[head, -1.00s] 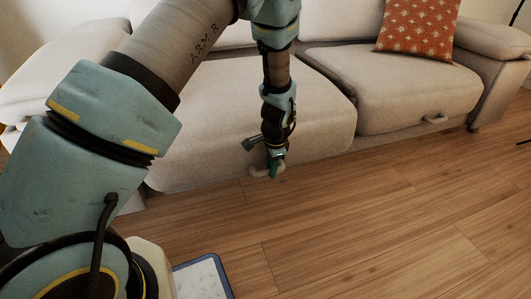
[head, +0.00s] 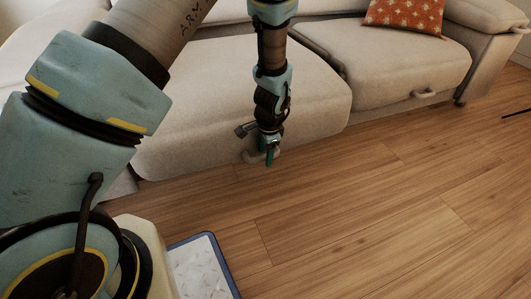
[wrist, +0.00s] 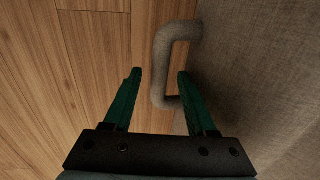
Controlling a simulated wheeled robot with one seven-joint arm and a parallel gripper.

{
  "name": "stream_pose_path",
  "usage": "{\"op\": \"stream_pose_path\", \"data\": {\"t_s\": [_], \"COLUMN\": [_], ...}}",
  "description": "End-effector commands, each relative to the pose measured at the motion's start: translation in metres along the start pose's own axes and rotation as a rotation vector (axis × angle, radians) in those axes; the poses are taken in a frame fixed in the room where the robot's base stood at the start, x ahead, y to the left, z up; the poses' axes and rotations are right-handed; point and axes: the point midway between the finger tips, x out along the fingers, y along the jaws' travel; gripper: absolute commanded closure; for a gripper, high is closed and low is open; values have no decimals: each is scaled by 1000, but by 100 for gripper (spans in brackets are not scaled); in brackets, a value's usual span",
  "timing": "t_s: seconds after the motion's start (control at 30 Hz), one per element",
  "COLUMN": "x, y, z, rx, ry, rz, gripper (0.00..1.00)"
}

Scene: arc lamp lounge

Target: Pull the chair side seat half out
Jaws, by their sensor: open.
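The beige sofa has a left seat (head: 240,105) and a right seat (head: 395,65), each with a small handle low on its front. I cannot tell from the pictures which seat is the chair side one. My gripper (head: 268,158) hangs pointing down at the left seat's handle (head: 250,157), partly covering it. In the wrist view my gripper (wrist: 160,74) is open, its green fingers one on each side of the left handle (wrist: 160,65). The handle is a pale curved bar joined to the fabric front (wrist: 260,70). No grip on it shows.
The right seat's handle (head: 425,94) is clear. An orange patterned cushion (head: 405,14) lies on the right seat. The wooden floor (head: 350,220) in front of the sofa is open. A blue-edged pale panel (head: 203,268) shows at the bottom, beside my base.

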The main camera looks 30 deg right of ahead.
Motion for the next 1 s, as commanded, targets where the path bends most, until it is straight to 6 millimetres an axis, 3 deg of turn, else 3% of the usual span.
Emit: {"op": "stream_pose_path", "data": {"t_s": [0.17, 0.63, 0.8, 1.0], "x": [-10, -94, -107, -108], "y": [-1, 0, 0, 0], "z": [0, 0, 0, 0], "rx": [0, 0, 0, 0], "ry": [1, 2, 0, 0], "rz": [-1, -1, 0, 0], "gripper": [43, 43, 43, 43]}}
